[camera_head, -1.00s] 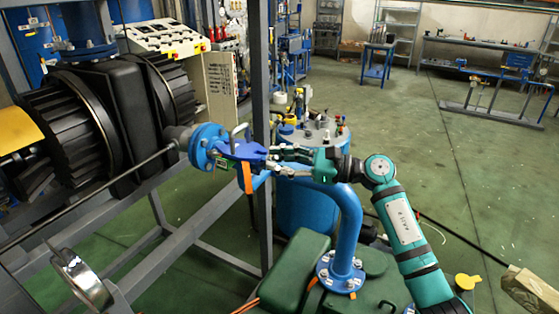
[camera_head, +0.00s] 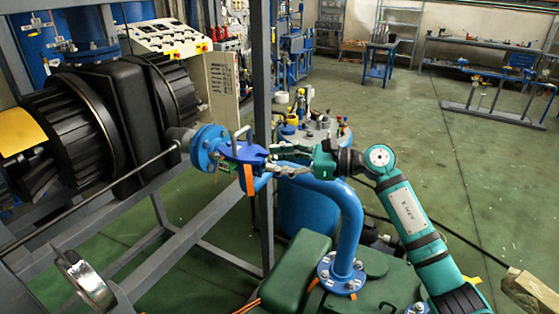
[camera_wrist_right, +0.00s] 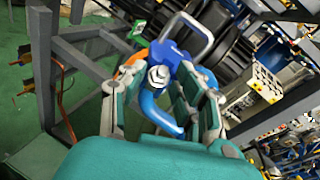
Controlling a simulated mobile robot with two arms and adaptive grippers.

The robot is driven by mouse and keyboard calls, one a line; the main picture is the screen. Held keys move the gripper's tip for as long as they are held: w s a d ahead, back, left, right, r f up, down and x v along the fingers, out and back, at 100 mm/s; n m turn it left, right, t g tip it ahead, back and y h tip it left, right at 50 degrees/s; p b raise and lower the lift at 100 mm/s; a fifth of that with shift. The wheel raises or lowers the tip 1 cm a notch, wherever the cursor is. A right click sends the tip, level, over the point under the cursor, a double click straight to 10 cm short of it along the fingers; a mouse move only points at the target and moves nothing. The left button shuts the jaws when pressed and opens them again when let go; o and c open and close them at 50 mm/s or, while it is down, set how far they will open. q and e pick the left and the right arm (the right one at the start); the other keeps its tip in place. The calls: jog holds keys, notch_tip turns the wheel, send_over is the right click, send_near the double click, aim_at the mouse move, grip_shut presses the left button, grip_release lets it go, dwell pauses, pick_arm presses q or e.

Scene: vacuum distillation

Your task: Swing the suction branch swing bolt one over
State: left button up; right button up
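The blue suction branch flange (camera_head: 207,148) stands out from the black machine at left. A blue cover (camera_head: 243,151) with a metal loop handle (camera_head: 239,132) sits at its right side, and the handle also shows in the wrist view (camera_wrist_right: 187,36). In the wrist view a swing bolt with a metal nut (camera_wrist_right: 158,76) lies between the fingers of my right gripper (camera_wrist_right: 155,95). In the head view my right gripper (camera_head: 277,161) reaches in from the right at the cover's edge. Its fingers are apart; contact with the bolt is unclear. My left gripper is out of view.
An orange strip (camera_head: 249,180) hangs below the cover. A grey frame post (camera_head: 263,70) rises just behind the gripper. A curved blue pipe (camera_head: 349,225) rises below my right arm, from green equipment (camera_head: 297,270). Open floor (camera_head: 450,150) lies to the right.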

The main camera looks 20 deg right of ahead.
jog(key=shift+d, duration=0.1)
jog(key=v, duration=1.2)
jog(key=shift+c, duration=0.4)
